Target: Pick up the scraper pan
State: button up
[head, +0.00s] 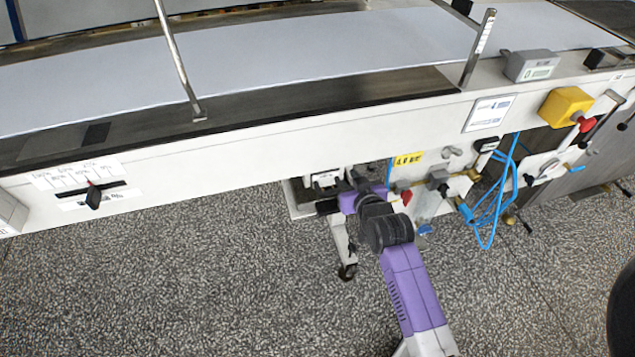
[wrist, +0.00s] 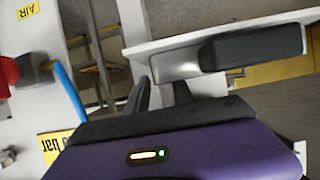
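The scraper pan (head: 300,207) is a pale metal pan, partly hidden under the machine's long front beam. In the wrist view, the pan (wrist: 225,32) shows a pale rim and a thick black handle (wrist: 255,48) on a metal bracket. My gripper (wrist: 162,92) has two dark fingers with a gap between them, close to the bracket and handle. I see nothing clearly held between them, and cannot tell whether they touch the handle. In the head view, my gripper (head: 330,206) is beside the pan under the beam, its fingers hard to make out.
The white beam (head: 250,150) runs just above my arm, with the pale belt (head: 300,50) behind it. To the right are a valve panel with a red knob (head: 406,197) and looped blue hoses (head: 490,205). The speckled floor (head: 180,280) in front is open.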

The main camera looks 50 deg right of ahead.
jog(key=shift+x, duration=0.75)
jog(key=shift+c, duration=0.4)
grip_shut()
jog(key=shift+r, duration=0.1)
dwell(0.4)
